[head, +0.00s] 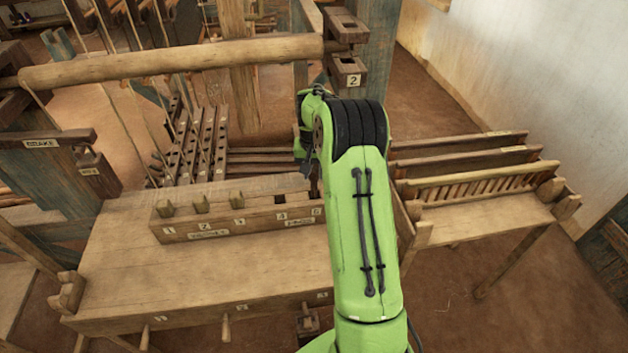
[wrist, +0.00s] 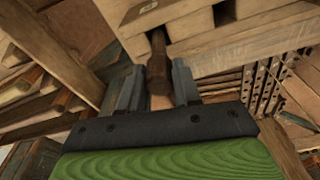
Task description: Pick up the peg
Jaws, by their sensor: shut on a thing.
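My gripper (wrist: 159,84) is shut on a dark brown wooden peg (wrist: 157,62), which shows between the two grey fingers in the wrist view. The peg's far end is at a pale wooden block with square holes; I cannot tell whether it still sits in a hole. In the head view my gripper (head: 309,165) is at the right end of the numbered peg rack (head: 245,228), mostly hidden by my green arm. The peg is hard to make out there.
The rack stands on a wide wooden bench (head: 150,270) with clear top in front. A slatted rack (head: 480,185) is at the right. A thick round beam (head: 170,63) crosses behind, with cords and a post (head: 365,60) near my arm.

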